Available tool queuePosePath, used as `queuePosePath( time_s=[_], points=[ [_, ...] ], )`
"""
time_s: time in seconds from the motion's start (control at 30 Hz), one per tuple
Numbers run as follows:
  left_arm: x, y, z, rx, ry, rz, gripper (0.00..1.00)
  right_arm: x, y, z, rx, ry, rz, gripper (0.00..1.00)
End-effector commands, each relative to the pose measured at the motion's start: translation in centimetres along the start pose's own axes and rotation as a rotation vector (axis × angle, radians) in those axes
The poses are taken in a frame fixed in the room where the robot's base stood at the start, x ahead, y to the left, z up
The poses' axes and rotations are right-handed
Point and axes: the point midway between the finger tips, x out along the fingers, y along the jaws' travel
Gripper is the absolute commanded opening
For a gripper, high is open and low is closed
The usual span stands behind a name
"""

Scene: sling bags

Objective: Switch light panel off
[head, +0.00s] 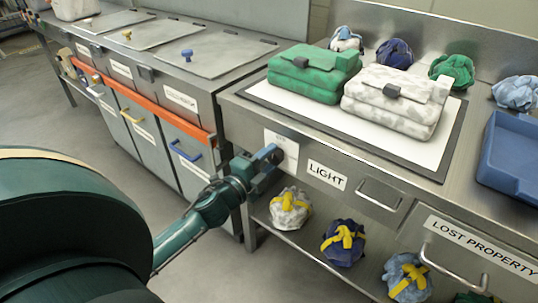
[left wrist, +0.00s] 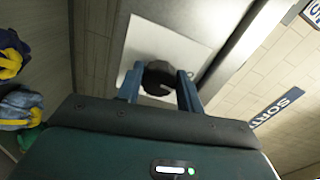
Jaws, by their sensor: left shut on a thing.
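The light switch is a dark round knob (left wrist: 160,75) on a white plate (left wrist: 135,45) on the counter's front. In the head view the plate (head: 287,150) sits left of the "LIGHT" label (head: 327,175). My left gripper (head: 274,155) is at the plate, and in the left wrist view its two blue fingers (left wrist: 160,88) are shut on the knob, one on each side. In the head view the gripper hides the knob. The light panel (head: 262,92) is a bright white surface with a dark border in the countertop. My right gripper is not in view.
A green folded bag (head: 312,75) and a white-grey bag (head: 395,100) lie on the panel. A blue tray (head: 512,155) stands right. A drawer handle (head: 380,193) projects right of the label.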

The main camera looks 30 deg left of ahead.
Motion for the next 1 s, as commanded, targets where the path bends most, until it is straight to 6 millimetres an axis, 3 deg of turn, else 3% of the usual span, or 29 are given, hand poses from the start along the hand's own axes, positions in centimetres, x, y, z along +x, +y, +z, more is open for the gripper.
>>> queuePosePath(
  time_s=[0.2, 0.6, 0.83, 0.87, 1.0],
  points=[
    [0.0, 0.0, 0.0, -0.088, -0.001, 0.0, 0.14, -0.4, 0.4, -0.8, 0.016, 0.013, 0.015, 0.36],
    [0.0, 0.1, 0.0, -0.133, 0.0, 0.0, 0.14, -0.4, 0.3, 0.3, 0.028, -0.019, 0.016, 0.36],
    [0.0, 0.1, 0.0, -0.133, 0.0, 0.0, 0.14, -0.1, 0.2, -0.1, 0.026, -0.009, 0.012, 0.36],
    [0.0, 0.1, 0.0, -0.132, 0.0, 0.0, 0.39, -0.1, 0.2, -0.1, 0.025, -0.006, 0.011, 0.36],
    [0.0, 0.1, 0.0, -0.131, 0.0, 0.0, 0.51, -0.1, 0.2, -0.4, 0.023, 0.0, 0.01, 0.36]
  ],
)
